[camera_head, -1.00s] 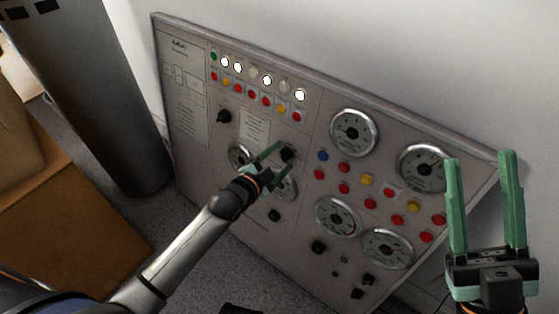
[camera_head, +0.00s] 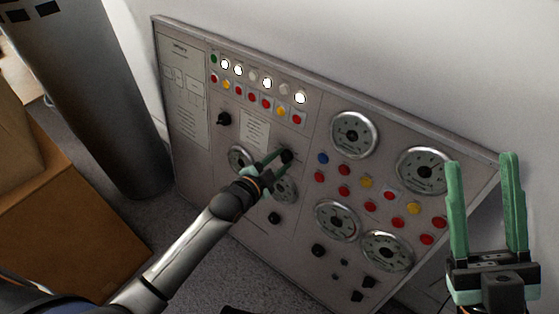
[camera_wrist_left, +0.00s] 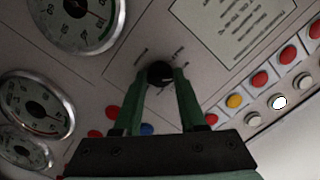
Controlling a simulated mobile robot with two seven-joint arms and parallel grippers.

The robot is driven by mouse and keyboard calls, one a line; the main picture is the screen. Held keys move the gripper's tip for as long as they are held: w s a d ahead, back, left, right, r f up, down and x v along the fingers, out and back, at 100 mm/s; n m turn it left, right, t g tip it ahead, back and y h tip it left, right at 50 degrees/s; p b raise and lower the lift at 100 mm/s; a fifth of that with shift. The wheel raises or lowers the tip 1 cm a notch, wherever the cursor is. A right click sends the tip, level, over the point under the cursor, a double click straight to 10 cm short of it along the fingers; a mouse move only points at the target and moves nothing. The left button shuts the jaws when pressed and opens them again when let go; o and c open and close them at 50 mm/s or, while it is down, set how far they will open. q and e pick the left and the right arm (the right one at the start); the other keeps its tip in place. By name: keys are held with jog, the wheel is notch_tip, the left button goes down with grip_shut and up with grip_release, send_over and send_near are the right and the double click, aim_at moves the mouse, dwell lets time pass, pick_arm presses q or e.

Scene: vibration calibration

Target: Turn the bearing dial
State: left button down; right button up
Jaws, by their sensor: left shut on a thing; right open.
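A grey control panel (camera_head: 300,118) leans against the wall and carries dials, gauges and buttons. My left gripper (camera_head: 280,160) reaches the panel's middle. In the left wrist view its two green fingers (camera_wrist_left: 160,84) are shut on a small black dial (camera_wrist_left: 160,72), with printed marks around it. In the head view the black dial (camera_head: 287,156) shows at the fingertips. My right gripper (camera_head: 484,165) is open and empty at the right, in front of the panel's right edge, with its fingers pointing up.
Round gauges, such as one at the upper right (camera_head: 354,134), and rows of coloured buttons (camera_head: 367,182) surround the dial. Another black knob (camera_head: 223,119) sits to the left. A dark cylinder (camera_head: 95,90) and a cardboard box (camera_head: 70,220) stand at the left.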

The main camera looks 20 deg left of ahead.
jog(key=shift+r, duration=0.15)
pick_arm(q)
jog(key=shift+p, duration=0.35)
jog(key=shift+r+n, duration=0.1)
jog(key=shift+n, duration=0.2)
jog(key=shift+n+p, duration=0.8)
jog(key=shift+p, duration=0.35)
jog(key=shift+n+p, duration=0.55)
jog(key=shift+n, duration=0.05)
pick_arm(e)
jog(key=w+d+f+m+g+h, duration=0.1)
jog(key=w+f+m+g+h, duration=0.1)
jog(key=w+f+m+h, duration=0.4)
jog(key=w+d+f+m+g+h, duration=0.1)
jog(key=f+g+h, duration=0.15)
jog(key=f, duration=0.65)
pick_arm(q)
jog(key=shift+a+n+g+h+p, duration=0.1)
jog(key=shift+n+g+h+p, duration=0.2)
jog(key=shift+n+p, duration=0.55)
jog(key=shift+n, duration=1.25)
jog(key=shift+n+h+p, duration=0.3)
jog(key=shift+n+p, duration=0.05)
jog(key=shift+n, duration=0.05)
pick_arm(e)
jog(key=s+f+m+g+h, duration=0.2)
jog(key=f+g, duration=0.3)
jog(key=f, duration=0.9)
jog(key=shift+s+f+m+h, duration=0.4)
jog(key=shift+s+h, duration=0.35)
